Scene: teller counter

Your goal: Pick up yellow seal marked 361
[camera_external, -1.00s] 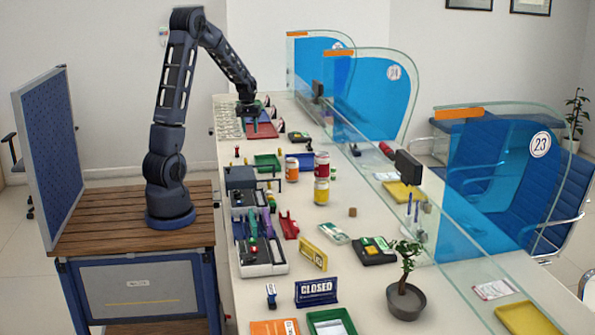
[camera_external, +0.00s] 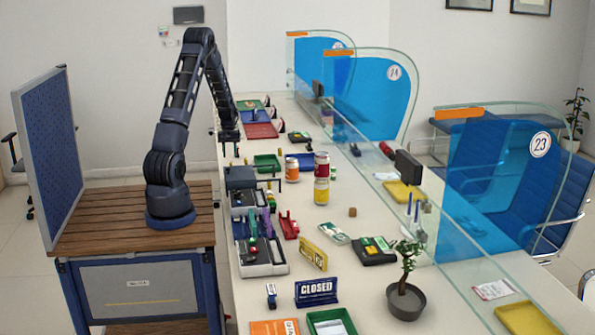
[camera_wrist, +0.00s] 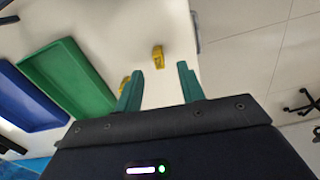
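My gripper (camera_wrist: 160,82) shows in the wrist view with its two green fingers apart and nothing between them. A yellow piece (camera_wrist: 158,57) stands on the white counter beyond the gap between the fingertips. A second yellow piece (camera_wrist: 124,86) is partly hidden behind the left finger. Either could be a yellow seal; I cannot read the number 361 on them. In the external view my gripper (camera_external: 230,136) is low over the far left edge of the counter, and the yellow pieces there cannot be made out.
In the wrist view a green tray (camera_wrist: 52,62) and a blue tray (camera_wrist: 20,100) lie left of the yellow pieces. The counter edge and floor (camera_wrist: 245,50) are to the right. In the external view a red tray (camera_external: 262,131) lies right of my gripper.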

